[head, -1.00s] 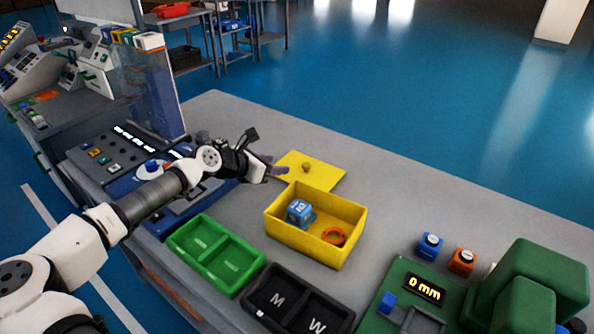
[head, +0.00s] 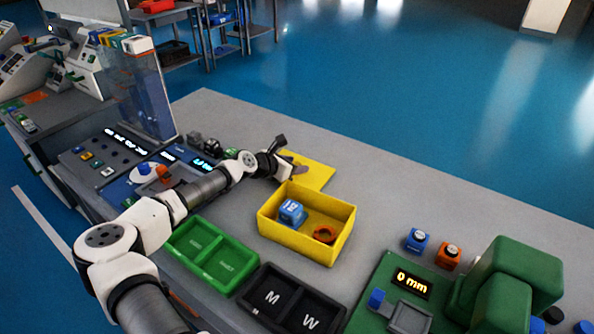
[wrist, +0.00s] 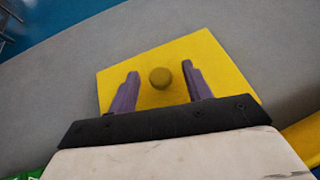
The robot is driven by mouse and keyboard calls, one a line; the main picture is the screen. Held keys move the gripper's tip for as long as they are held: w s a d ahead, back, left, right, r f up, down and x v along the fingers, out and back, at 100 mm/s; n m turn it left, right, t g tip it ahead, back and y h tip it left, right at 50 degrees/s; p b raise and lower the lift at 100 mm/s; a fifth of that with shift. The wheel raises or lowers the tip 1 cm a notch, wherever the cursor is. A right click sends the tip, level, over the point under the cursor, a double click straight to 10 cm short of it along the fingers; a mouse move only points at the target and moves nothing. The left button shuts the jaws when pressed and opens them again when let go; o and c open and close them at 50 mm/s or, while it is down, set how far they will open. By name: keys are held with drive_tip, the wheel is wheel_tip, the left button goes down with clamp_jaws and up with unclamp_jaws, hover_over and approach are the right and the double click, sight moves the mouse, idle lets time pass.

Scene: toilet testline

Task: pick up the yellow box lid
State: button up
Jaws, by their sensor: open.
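The yellow box lid (head: 315,174) lies flat on the grey table behind the open yellow box (head: 333,218). In the wrist view the lid (wrist: 205,60) shows with its round knob (wrist: 160,78) near its middle. My gripper (wrist: 158,82) is open, with one purple finger on each side of the knob. It has nothing between its fingers that it visibly touches; its exact height over the lid cannot be told. In the head view my gripper (head: 295,172) covers the knob and part of the lid. The box holds a blue cube (head: 291,213) and an orange ring (head: 325,234).
A green two-part tray (head: 211,256) and a black tray marked M and W (head: 291,303) stand in front of the box. A green measuring device (head: 440,285) is at the right. A control panel (head: 125,160) is at the left. The table behind the lid is clear.

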drive_tip(key=shift+c, duration=0.2)
drive_tip(key=c, duration=1)
drive_tip(key=shift+c, duration=0.2)
drive_tip(key=shift+r, duration=0.15)
